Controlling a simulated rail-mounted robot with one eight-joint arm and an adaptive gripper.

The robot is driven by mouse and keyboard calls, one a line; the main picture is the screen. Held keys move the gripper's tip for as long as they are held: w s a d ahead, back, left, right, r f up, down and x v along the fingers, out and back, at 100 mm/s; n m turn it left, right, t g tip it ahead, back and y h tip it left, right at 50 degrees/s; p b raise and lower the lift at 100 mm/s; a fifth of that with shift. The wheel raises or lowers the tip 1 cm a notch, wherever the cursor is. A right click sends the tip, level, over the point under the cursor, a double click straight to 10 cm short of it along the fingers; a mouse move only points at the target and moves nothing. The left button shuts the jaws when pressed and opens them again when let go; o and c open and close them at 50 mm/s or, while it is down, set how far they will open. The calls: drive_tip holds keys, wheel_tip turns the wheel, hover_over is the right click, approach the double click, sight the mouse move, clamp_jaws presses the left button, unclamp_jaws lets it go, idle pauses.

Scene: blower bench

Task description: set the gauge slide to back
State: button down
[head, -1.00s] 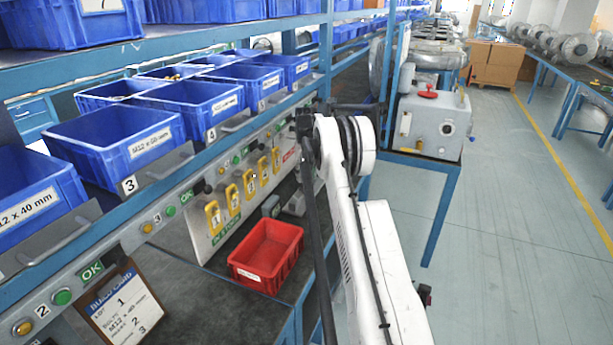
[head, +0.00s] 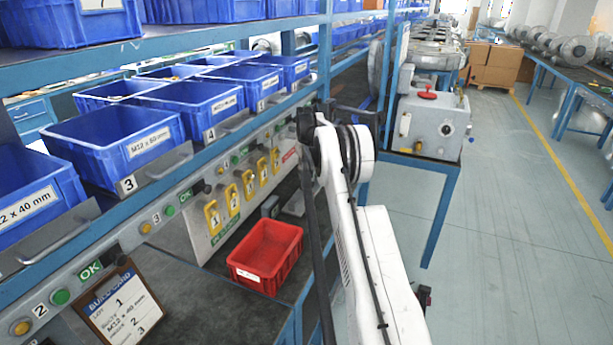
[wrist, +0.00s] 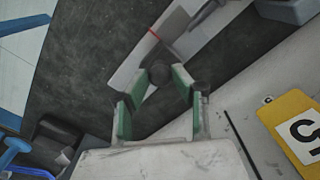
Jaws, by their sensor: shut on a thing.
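In the wrist view, the two green-padded fingers of my gripper (wrist: 163,76) are closed in around a small dark round knob (wrist: 157,72). The knob sits at the near end of a pale strip (wrist: 137,78), which I take to be the gauge slide's scale. A thin red line crosses this strip (wrist: 153,33) beyond the knob. The slide's own body under the knob is mostly hidden by the fingers. In the head view, my white arm reaches down the bench and the gripper and gauge are hidden behind it.
A yellow tag marked 5 (wrist: 294,130) is to the right of the fingers. A grey block (wrist: 288,8) is at the wrist view's upper right. A red bin (head: 265,255) stands on the dark bench. Blue bins (head: 115,140) line the shelf above. A grey machine (head: 432,125) stands beyond.

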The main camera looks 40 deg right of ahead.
sight(307, 176)
drive_tip(key=c, duration=1.4)
unclamp_jaws()
drive_tip(key=shift+w+d, duration=0.1)
drive_tip(key=shift+d, duration=0.15)
drive_tip(key=shift+r, duration=0.1)
wheel_tip(307, 176, up, 12)
drive_tip(key=shift+f, duration=0.1)
drive_tip(key=shift+a, duration=0.15)
